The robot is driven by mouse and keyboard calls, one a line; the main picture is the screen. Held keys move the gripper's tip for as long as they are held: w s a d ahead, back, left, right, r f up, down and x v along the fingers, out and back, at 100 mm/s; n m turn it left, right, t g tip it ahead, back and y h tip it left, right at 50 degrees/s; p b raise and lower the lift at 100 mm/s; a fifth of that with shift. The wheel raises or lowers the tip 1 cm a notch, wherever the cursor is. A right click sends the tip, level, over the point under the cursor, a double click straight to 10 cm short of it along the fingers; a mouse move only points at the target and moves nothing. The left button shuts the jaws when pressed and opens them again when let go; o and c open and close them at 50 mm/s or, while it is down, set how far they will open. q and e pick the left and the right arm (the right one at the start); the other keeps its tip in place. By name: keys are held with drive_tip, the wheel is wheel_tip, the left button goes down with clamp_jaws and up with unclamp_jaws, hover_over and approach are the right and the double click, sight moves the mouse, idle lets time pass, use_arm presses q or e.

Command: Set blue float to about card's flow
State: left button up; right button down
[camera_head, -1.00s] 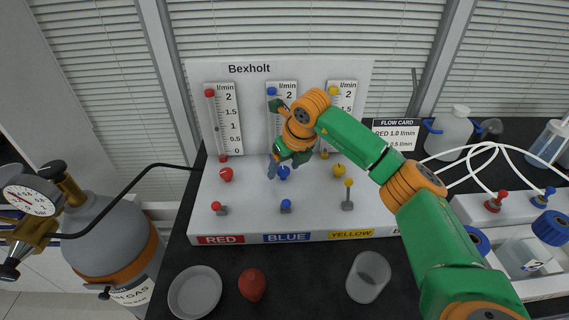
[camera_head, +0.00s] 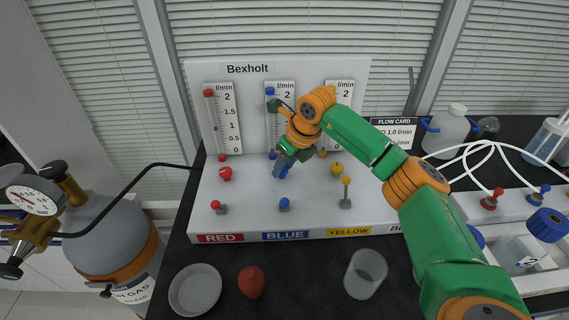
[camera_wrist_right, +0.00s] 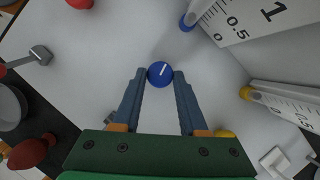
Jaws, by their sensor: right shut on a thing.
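My right gripper (camera_head: 281,168) is at the blue knob on the panel's sloping white base. In the right wrist view the two fingertips (camera_wrist_right: 160,76) are shut on the sides of the round blue knob (camera_wrist_right: 159,74), whose white mark shows between them. The blue flow tube and scale (camera_head: 271,125) stand behind, partly covered by the arm; I cannot make out the blue float. The flow card (camera_head: 394,133) at the right shows "1.0 l/min" and a second line, partly hidden by the arm. My left gripper is not in view.
A red knob (camera_head: 225,174) and a yellow knob (camera_head: 337,169) flank the blue one. Small toggle valves, including a blue one (camera_head: 284,204), stand in front. A gas cylinder (camera_head: 105,235) is at left. A bowl (camera_head: 195,290) and cup (camera_head: 366,274) stand on the dark bench.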

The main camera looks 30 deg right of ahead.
drive_tip(key=n+y+p, duration=0.1)
drive_tip(key=n, duration=0.1)
drive_tip(key=n+g+p, duration=0.1)
drive_tip(key=n, duration=0.2)
drive_tip(key=shift+w+d+r+y, duration=0.15)
drive_tip(key=shift+d+y, duration=0.05)
drive_tip(key=shift+y, duration=0.2)
drive_tip(key=shift+n, duration=1)
drive_tip(key=shift+w+n+g+y, duration=0.1)
drive_tip(key=shift+n+g+y, duration=0.4)
drive_tip(key=shift+n, duration=0.4)
drive_tip(key=shift+d+n, duration=0.1)
drive_tip(key=shift+n, duration=0.2)
drive_tip(key=shift+c, duration=2.2)
unclamp_jaws()
drive_tip(key=shift+f, duration=0.2)
drive_tip(key=shift+r, duration=0.1)
